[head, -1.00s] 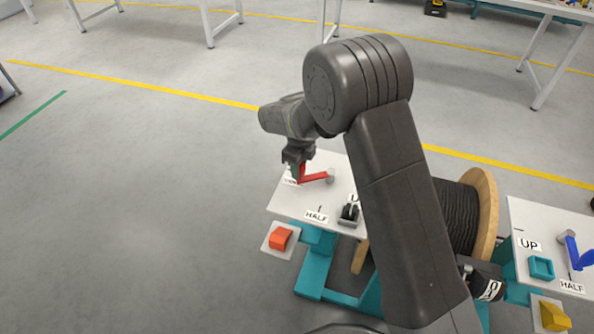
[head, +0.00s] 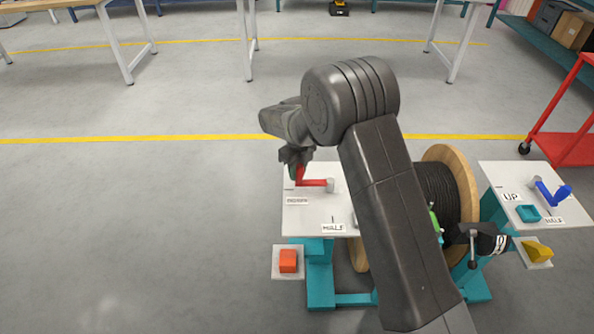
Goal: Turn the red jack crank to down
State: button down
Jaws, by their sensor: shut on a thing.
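The red jack crank (head: 316,183) lies on the left white panel (head: 299,222), its arm running left from a grey hub (head: 331,185). My gripper (head: 295,172) is shut on the crank's handle end at the left, and its jaws hide most of that handle. The crank arm points near the panel's left edge, a little above a label (head: 297,201) that is too blurred to read surely. A HALF label (head: 333,228) sits lower on the panel. My arm hides the panel's right part.
An orange block (head: 288,260) sits on a small plate below the panel. A cable reel (head: 455,200) stands right of my arm. A second panel with a blue crank (head: 553,194) is at the right, near a red cart (head: 570,130). The floor at left is clear.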

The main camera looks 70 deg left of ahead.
jog(key=shift+a+r, duration=0.1)
dwell(0.3)
jog(key=c, duration=1.1)
grip_release()
jog(key=shift+o, duration=0.2)
notch_tip(320, 180, up, 14)
jog(key=shift+p, duration=0.35)
notch_tip(320, 180, down, 14)
jog(key=shift+f+b, duration=0.15)
jog(key=shift+b, duration=0.25)
jog(key=shift+r, duration=0.2)
